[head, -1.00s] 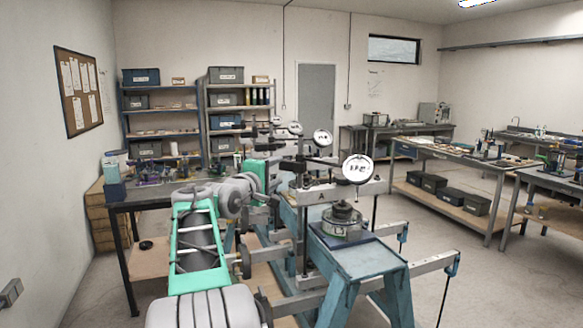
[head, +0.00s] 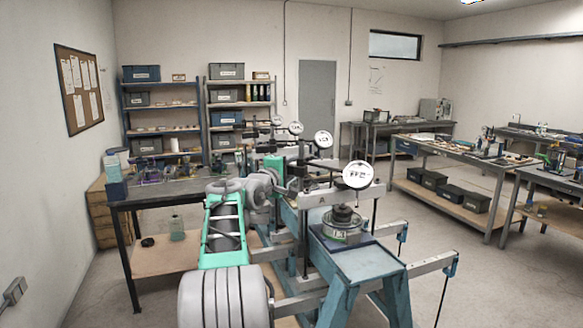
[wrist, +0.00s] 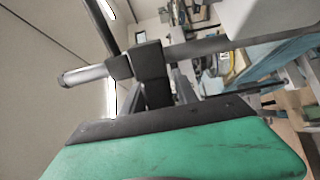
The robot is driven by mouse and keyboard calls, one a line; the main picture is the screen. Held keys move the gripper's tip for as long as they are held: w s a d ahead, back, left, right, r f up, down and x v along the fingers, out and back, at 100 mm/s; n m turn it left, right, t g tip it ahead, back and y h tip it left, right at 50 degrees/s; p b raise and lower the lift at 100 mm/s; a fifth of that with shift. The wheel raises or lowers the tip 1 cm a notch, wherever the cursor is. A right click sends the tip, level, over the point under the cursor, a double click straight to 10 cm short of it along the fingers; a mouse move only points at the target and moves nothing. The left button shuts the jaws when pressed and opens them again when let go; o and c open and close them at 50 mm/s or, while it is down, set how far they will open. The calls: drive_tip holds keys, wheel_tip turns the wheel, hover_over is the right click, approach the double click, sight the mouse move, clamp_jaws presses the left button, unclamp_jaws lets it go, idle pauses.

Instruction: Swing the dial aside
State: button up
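Several lever frames stand in a row, each with a round white dial. The nearest dial (head: 359,175) faces me above a black weight stack (head: 343,217) on a blue stand. Farther dials show behind it: one (head: 323,139), another (head: 296,128) and a small one (head: 277,120). My gripper (head: 268,149) is small in the head view, left of the farther dials, its green body below. In the wrist view its dark fingers (wrist: 140,66) are beside a bar with a silver cylindrical end (wrist: 84,75). I cannot tell whether they touch or hold it.
The blue stand (head: 362,262) and its long grey lever (head: 432,263) are close on the right. A dark workbench (head: 160,195) is at the left, with shelves behind. Open floor lies between the frames and the right-hand benches.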

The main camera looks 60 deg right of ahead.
clamp_jaws()
idle(1.0)
